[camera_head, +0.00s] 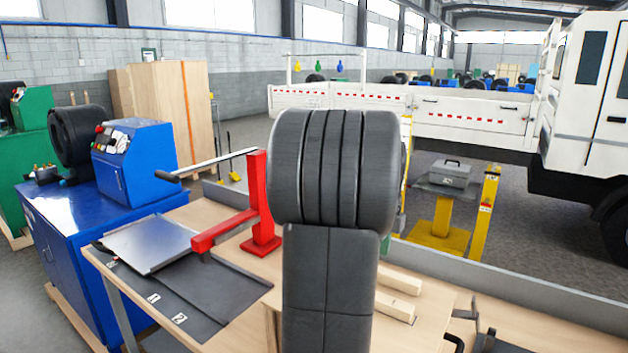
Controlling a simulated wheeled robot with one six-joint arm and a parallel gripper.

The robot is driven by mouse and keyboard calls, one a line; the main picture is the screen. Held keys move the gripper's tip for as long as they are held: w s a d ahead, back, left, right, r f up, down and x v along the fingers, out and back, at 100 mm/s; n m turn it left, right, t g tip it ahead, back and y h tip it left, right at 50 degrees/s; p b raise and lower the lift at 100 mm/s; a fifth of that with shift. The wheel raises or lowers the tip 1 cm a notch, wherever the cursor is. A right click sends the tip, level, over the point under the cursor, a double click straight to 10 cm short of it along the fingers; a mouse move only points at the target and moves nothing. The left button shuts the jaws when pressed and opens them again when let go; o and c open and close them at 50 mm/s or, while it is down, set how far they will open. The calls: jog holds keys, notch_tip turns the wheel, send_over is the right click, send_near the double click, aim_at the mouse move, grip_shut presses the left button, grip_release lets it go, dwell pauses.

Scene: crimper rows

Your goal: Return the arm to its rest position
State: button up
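The large dark grey rounded joint and the link below it, in the middle of the head view, look like part of my own arm, upright and close to the camera. My gripper cannot be made out in this view. The arm covers part of the wooden workbench (420,333) and whatever lies behind it.
On the bench stand a red lever tool (260,205), a grey metal plate (150,243), a dark mat (180,300) and wooden blocks (400,282). Dark items lie at the lower right. A blue machine (135,165) stands left; a white truck (585,100) stands behind right.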

notch_tip(320, 180, down, 4)
jog(key=shift+f, duration=0.25)
jog(key=shift+r, duration=0.25)
